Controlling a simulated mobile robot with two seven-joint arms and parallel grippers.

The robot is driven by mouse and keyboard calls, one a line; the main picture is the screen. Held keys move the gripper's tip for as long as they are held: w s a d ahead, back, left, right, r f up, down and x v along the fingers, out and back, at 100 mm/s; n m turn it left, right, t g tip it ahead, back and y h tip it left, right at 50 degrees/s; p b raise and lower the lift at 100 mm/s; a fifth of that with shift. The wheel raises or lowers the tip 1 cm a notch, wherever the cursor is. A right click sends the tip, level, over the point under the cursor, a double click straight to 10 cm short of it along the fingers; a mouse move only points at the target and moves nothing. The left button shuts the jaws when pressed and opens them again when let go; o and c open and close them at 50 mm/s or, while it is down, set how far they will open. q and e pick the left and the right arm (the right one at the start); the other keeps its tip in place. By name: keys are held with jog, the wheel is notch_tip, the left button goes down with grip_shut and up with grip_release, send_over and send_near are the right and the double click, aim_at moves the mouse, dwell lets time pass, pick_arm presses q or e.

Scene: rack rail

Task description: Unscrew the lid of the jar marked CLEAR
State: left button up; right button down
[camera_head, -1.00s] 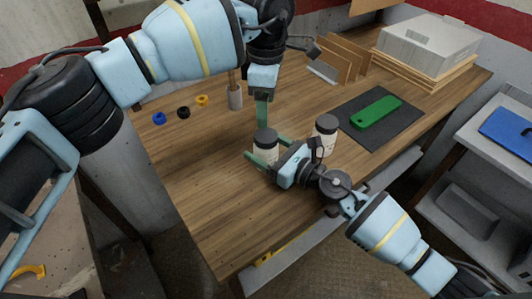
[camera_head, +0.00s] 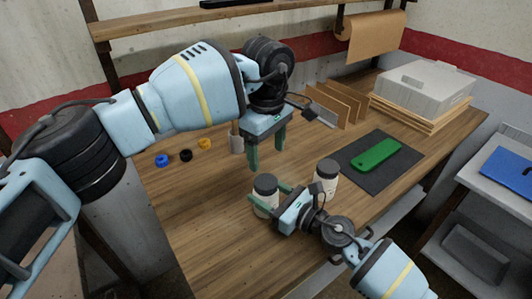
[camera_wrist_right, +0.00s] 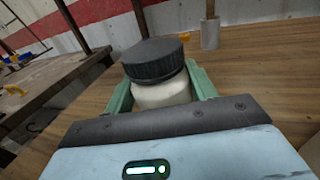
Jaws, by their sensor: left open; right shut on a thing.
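Two white jars with black lids stand on the wooden table (camera_head: 205,235). Any marking on them is too small or hidden to read, so I cannot tell which is CLEAR. My right gripper (camera_head: 267,193) is shut around the body of the left jar (camera_head: 262,207), below its lid (camera_head: 265,184). The right wrist view shows this jar (camera_wrist_right: 163,94) between the green fingers, upright, with its ribbed black lid (camera_wrist_right: 153,61) on. The other jar (camera_head: 325,187) stands just to the right. My left gripper (camera_head: 267,158) is open and empty, fingers down, above the held jar's lid.
A green object (camera_head: 376,154) lies on a dark mat (camera_head: 372,181) at right. Blue (camera_head: 162,160), black (camera_head: 186,155) and yellow (camera_head: 205,144) rings lie at left near a grey cup (camera_head: 237,142). Upright dividers (camera_head: 345,103) and a grey box (camera_head: 425,85) stand behind. The front-left table is clear.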

aim_at(266, 182)
pick_arm(q)
jog(key=m, duration=0.8)
jog(key=shift+s, duration=0.1)
jog(key=m, duration=0.4)
jog(key=shift+a+m, duration=0.1)
jog(key=shift+m, duration=0.3)
jog(key=m, duration=0.3)
jog(key=shift+m, duration=0.4)
jog(key=shift+f, duration=0.1)
jog(key=shift+s+f, duration=0.1)
jog(key=shift+f, duration=3.85)
jog(key=shift+c, duration=0.3)
